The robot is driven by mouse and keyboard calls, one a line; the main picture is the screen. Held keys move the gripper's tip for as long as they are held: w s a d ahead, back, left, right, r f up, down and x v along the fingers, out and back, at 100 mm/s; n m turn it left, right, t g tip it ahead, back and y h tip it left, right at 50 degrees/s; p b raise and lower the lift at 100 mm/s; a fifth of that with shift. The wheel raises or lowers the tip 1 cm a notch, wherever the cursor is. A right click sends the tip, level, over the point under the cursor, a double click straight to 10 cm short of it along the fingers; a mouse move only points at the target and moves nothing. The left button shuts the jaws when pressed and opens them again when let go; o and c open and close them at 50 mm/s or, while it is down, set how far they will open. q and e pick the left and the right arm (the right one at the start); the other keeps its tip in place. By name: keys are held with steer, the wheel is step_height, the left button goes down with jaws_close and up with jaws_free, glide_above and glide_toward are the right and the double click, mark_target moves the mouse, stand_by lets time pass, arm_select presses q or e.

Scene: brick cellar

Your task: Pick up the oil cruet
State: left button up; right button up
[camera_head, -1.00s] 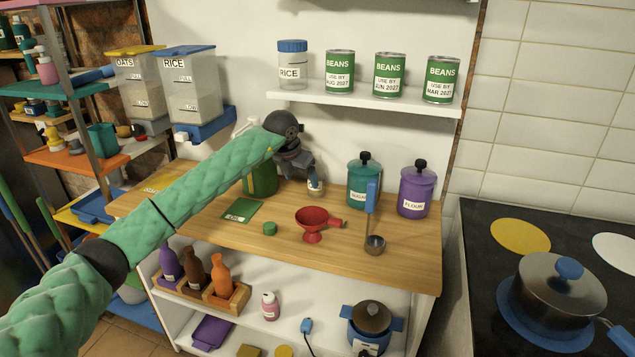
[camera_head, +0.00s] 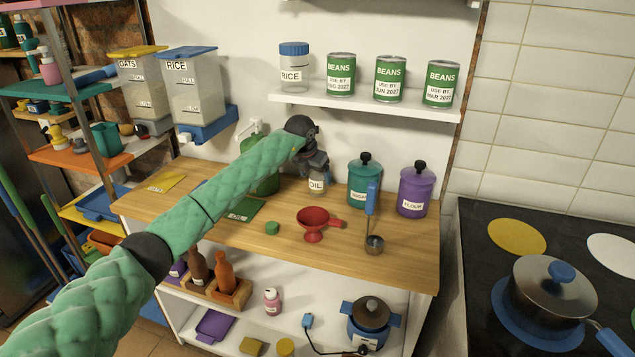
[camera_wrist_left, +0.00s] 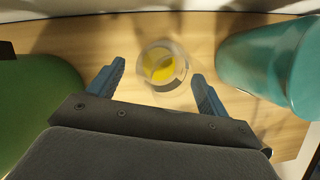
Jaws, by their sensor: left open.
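The oil cruet (camera_head: 317,183), a small clear vessel with a white OIL label, stands upright on the wooden counter. In the head view its upper part is hidden behind my left gripper (camera_head: 316,163). In the left wrist view the cruet (camera_wrist_left: 163,67) shows from above as a round clear rim with yellow oil inside. My left gripper's two blue fingers (camera_wrist_left: 155,85) are spread open, one to each side of it, with gaps visible. Nothing is gripped. My right gripper is not in view.
A teal sugar canister (camera_head: 363,184) stands close right of the cruet, and a green container (camera_head: 264,180) close left. A red funnel (camera_head: 313,222), green cap (camera_head: 271,228) and ladle (camera_head: 374,243) lie in front. A shelf with bean cans (camera_head: 341,77) is above.

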arm_select(q)
steer(key=shift+d, duration=0.1)
steer(key=c, duration=1.1)
